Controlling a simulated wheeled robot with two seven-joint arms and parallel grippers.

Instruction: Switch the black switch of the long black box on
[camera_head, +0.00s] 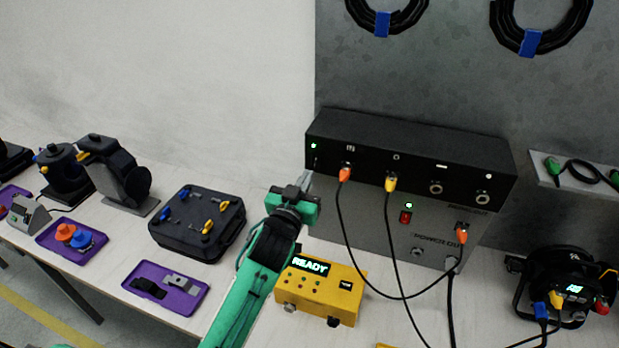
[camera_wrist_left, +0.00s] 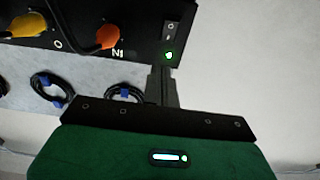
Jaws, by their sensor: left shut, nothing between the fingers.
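The long black box (camera_head: 410,155) sits on top of a grey box at the back wall. Its small black switch (camera_head: 316,163) is at the left end of the front face, below a lit green light (camera_head: 313,146). In the left wrist view the switch (camera_wrist_left: 171,31) is beside the same green light (camera_wrist_left: 168,56). My left gripper (camera_head: 304,181) is shut and empty, its tip close to the box's left end. In the wrist view the fingers (camera_wrist_left: 163,72) point at the light; I cannot tell whether they touch the box. My right gripper is not in view.
Orange and yellow plugs (camera_head: 391,183) with hanging cables are right of the switch. The grey box (camera_head: 385,215) below has a red switch. A black case (camera_head: 198,252) is to the left.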

